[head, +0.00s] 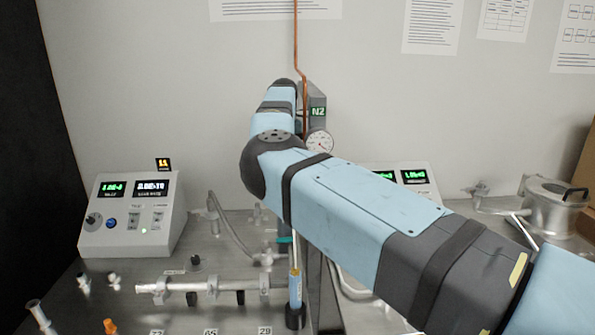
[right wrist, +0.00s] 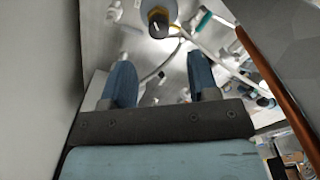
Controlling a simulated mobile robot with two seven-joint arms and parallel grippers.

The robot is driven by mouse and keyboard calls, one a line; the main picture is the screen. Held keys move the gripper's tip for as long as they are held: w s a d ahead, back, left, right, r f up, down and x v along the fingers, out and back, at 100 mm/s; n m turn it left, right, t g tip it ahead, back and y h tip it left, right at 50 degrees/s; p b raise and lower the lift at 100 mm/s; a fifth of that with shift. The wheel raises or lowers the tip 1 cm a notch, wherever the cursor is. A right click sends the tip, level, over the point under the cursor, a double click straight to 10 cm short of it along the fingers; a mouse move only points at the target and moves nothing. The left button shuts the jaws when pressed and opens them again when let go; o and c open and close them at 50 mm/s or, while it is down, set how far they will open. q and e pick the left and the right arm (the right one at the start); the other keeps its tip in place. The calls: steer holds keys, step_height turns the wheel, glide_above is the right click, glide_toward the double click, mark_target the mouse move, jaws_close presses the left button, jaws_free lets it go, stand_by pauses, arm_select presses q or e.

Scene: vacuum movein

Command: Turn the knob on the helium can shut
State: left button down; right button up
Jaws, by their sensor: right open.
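No readable label marks the helium can. A small blue cylinder (head: 295,287) stands upright in a black holder at the front centre of the bench; its knob is not clearly visible. My right arm reaches from the right across the bench towards the grey N2 panel (head: 318,112), and its gripper is hidden in the head view. In the right wrist view my right gripper (right wrist: 160,57) is open and empty, its two blue fingers apart. A dark round part with yellow on it (right wrist: 158,18) lies beyond the fingertips; I cannot tell what it is. My left gripper is not in view.
A white control box (head: 133,215) stands on the left of the bench. A horizontal metal tube (head: 220,285) and small fittings lie in front. A metal pot (head: 553,208) stands at the right. A copper pipe (head: 296,40) runs up the wall; a round gauge (head: 319,142) sits beside my arm.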

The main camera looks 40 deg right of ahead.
steer(key=shift+w+d, duration=0.1)
steer(key=shift+d, duration=0.2)
steer(key=shift+a+f, duration=0.15)
steer(key=shift+f, duration=0.35)
step_height(320, 180, down, 6)
steer(key=shift+f, duration=0.15)
steer(key=c, duration=0.9)
